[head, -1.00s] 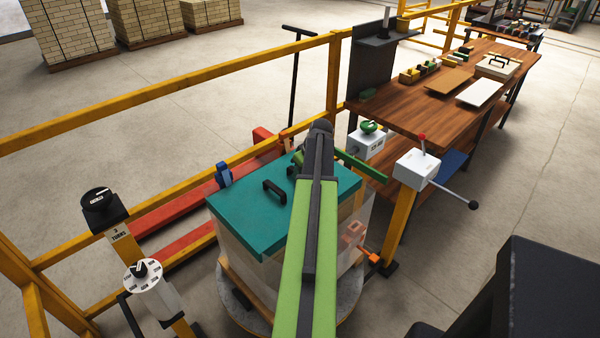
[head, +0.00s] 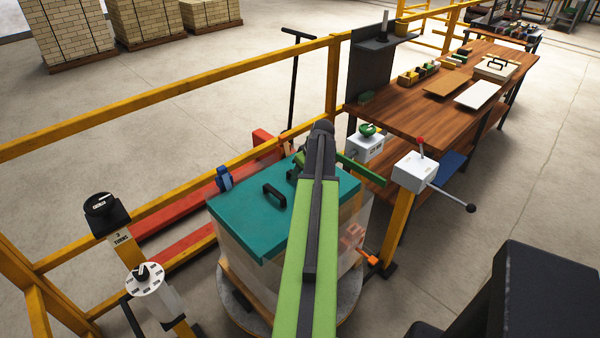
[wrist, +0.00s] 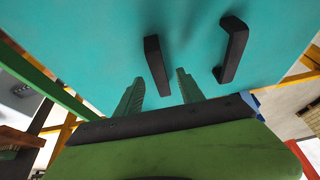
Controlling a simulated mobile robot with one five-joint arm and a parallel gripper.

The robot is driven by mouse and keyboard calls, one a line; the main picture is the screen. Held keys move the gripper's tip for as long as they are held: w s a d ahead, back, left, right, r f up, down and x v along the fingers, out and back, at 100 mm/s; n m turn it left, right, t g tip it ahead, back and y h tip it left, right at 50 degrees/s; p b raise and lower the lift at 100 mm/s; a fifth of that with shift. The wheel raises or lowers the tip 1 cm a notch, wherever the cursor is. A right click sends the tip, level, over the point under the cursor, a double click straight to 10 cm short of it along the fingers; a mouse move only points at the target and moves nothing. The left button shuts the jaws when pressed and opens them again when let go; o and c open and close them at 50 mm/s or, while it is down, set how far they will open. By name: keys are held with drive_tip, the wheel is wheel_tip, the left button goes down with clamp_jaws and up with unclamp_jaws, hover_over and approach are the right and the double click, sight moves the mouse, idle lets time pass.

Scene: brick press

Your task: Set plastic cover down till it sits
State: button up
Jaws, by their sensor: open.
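The plastic cover (head: 238,222) is a flat teal lid with dark handles. In the head view it lies over the top of a clear-sided box (head: 262,285), and looks roughly level. My arm hides part of its right side. In the wrist view the cover (wrist: 90,30) fills the top, with two dark handles (wrist: 157,65) standing out from it. My gripper (wrist: 157,92) is open, its two green fingers apart on either side of the nearer handle's end. I cannot tell whether they touch the cover.
The box stands on a round grey base (head: 345,302). A yellow rail (head: 180,101) runs behind it. Dial posts (head: 143,278) stand at the left, a lever box (head: 415,171) at the right. A wooden bench (head: 425,115) stands beyond. An orange handle (head: 373,260) sticks out low at the right.

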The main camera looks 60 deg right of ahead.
drive_tip(key=p+v, duration=1.2)
drive_tip(key=v, duration=0.3)
drive_tip(key=shift+p, duration=0.35)
drive_tip(key=shift+r, duration=0.1)
